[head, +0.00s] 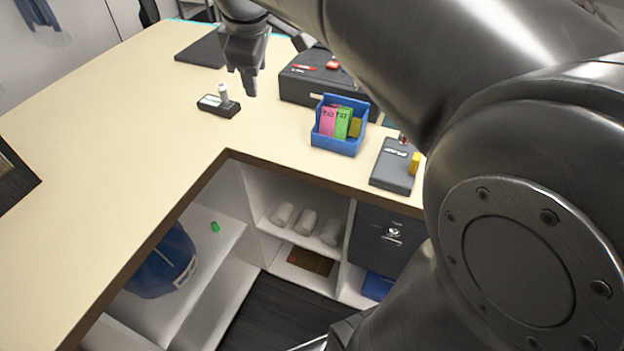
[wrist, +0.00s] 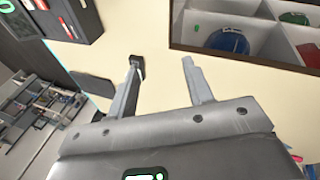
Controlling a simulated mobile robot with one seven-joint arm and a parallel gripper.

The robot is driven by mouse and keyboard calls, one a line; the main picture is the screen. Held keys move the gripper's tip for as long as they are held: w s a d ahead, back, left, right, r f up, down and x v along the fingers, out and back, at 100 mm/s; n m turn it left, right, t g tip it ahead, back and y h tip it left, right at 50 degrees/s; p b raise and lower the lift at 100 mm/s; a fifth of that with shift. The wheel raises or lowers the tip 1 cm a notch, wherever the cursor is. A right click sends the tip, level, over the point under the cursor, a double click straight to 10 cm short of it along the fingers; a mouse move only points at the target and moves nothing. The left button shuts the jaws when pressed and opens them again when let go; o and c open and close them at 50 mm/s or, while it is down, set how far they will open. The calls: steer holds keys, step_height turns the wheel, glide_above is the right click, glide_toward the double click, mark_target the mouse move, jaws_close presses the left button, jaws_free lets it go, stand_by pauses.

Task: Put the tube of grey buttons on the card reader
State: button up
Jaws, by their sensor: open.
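A small dark card reader (head: 214,106) lies on the cream counter, left of the black box. A short pale tube (head: 223,93) with a whitish top stands upright on it; I take it for the tube of grey buttons, though its contents are too small to make out. My gripper (head: 246,82) is above the counter, just right of the tube and apart from it. In the wrist view its two fingers (wrist: 163,65) are spread with nothing between them. A dark object (wrist: 136,60), probably the card reader, shows by the left fingertip, partly hidden by that finger.
A black box (head: 300,87) with red items on top stands behind a blue bin (head: 336,142) of pink and green packets. A dark device (head: 392,168) with a yellow item is at the right. A dark mat (head: 203,48) lies behind.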

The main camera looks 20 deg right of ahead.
steer(key=s+d+f+m, duration=0.1)
steer(key=s+f+m, duration=0.2)
steer(key=s, duration=0.3)
steer(key=s+d+f+m+t, duration=0.1)
steer(key=s+f+m, duration=0.3)
steer(key=s, duration=0.3)
steer(key=s+d+f+m, duration=0.1)
steer(key=s+f+m, duration=0.2)
steer(key=s+m, duration=0.2)
steer(key=shift+s+f+y, duration=0.4)
steer(key=shift+s, duration=0.4)
